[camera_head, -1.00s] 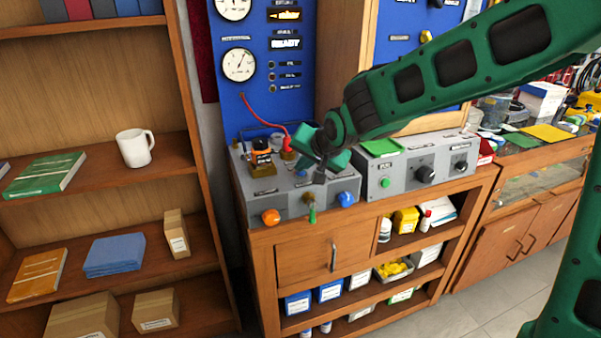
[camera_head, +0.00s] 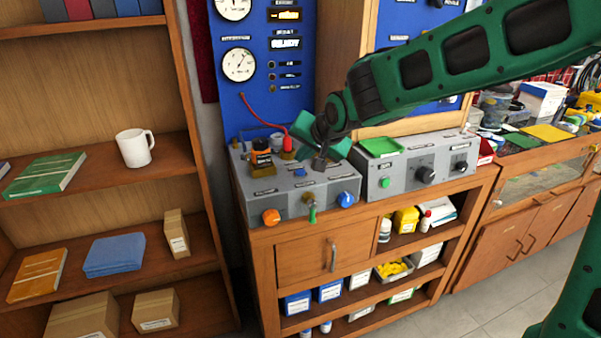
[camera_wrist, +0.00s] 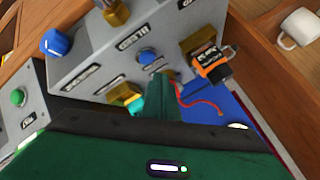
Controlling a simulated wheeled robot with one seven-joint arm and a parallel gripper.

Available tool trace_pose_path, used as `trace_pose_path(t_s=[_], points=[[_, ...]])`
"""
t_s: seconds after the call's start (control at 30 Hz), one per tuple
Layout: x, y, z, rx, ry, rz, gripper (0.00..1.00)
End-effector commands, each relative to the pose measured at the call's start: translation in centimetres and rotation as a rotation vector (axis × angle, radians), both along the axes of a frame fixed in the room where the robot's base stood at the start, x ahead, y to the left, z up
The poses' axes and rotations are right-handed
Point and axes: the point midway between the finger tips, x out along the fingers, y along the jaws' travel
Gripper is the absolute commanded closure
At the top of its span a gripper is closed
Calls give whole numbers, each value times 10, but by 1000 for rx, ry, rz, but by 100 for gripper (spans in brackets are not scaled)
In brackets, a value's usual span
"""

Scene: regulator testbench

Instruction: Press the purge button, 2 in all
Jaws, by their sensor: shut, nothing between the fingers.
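Two push buttons show, and their labels are too blurred to tell which says purge. A small blue button (camera_head: 300,172) sits on the sloped top of the left grey box (camera_head: 262,184); it also shows in the wrist view (camera_wrist: 147,57). A green button (camera_head: 385,182) is on the front of the right grey box (camera_head: 405,178); it shows at the left of the wrist view (camera_wrist: 17,97). My gripper (camera_head: 319,165) is shut and empty, just above the left box, behind and right of the blue button, apart from it. Its fingers also show in the wrist view (camera_wrist: 160,98).
The left box carries an orange-and-black fitting (camera_head: 261,156), a red hose (camera_head: 265,118), an orange knob (camera_head: 271,216), a green lever (camera_head: 312,213) and a blue knob (camera_head: 346,199). A green tray (camera_head: 382,147) lies on the right box.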

Motion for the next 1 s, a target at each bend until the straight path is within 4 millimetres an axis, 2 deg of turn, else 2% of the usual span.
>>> trace_pose_path(t_s=[0.43, 1.0], points=[[0, -1, 36, 0, -2, -1, 100], [0, 0, 39, -1, 0, -1, 100]])
